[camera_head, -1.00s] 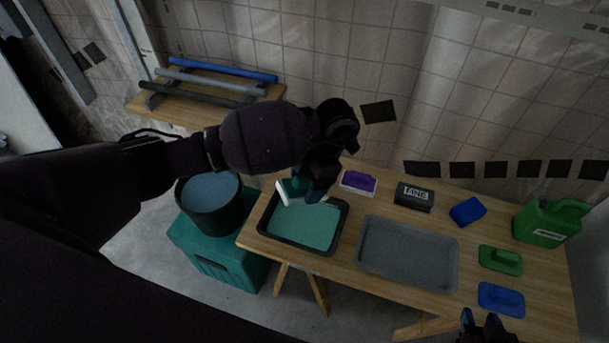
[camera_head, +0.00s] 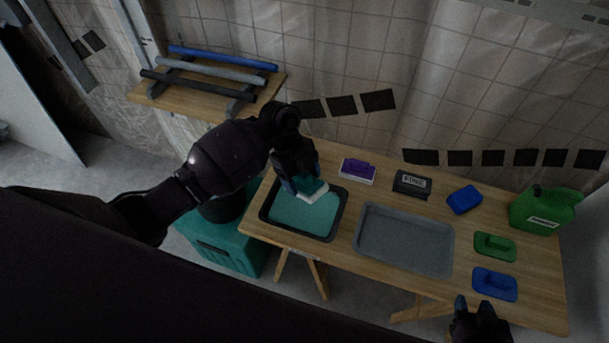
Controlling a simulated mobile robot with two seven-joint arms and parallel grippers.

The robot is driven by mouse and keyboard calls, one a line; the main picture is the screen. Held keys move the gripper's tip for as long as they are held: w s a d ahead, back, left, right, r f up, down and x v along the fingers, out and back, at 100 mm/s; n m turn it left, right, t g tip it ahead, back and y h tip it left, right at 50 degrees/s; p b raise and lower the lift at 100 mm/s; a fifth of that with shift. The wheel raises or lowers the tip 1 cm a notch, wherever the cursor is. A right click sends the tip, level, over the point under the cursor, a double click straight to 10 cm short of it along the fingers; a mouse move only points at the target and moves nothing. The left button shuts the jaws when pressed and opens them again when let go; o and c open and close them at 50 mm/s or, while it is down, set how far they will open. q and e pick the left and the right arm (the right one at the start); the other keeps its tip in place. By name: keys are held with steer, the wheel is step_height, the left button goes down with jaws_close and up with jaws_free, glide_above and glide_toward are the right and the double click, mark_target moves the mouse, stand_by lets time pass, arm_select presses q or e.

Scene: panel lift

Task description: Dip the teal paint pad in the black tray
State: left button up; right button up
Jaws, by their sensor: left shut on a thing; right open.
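The teal paint pad (camera_head: 312,190), with a white lower side, is held in my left gripper (camera_head: 303,181). The gripper is shut on it. The pad is over the far part of the black tray (camera_head: 265,222), which holds teal paint. I cannot tell whether the pad touches the paint. My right gripper (camera_head: 474,306) is open and empty at the front edge of the table, to the lower right.
A grey tray (camera_head: 452,248) is right of the black tray. Behind are a purple pad (camera_head: 357,170), a black box (camera_head: 412,184) and a blue sponge (camera_head: 464,199). Green (camera_head: 494,246) and blue (camera_head: 494,284) floats and a green can (camera_head: 545,210) stand right. A dark bucket (camera_head: 222,207) is left.

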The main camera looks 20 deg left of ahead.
arm_select(q)
steer(key=n, duration=0.1)
steer(key=n+t, duration=0.1)
steer(key=n, duration=0.1)
steer(key=n+t+h, duration=0.1)
steer(key=n, duration=0.1)
steer(key=shift+w+a+f, duration=0.2)
steer(key=shift+w+a, duration=0.05)
steer(key=shift+a, duration=0.1)
step_height(320, 180, down, 8)
steer(key=b, duration=0.6)
steer(key=shift+f, duration=0.75)
arm_select(e)
step_height(320, 180, down, 8)
steer(key=s, duration=0.1)
steer(key=shift+r+g, duration=0.25)
steer(key=shift+g, duration=0.05)
steer(key=shift+s+f, duration=0.15)
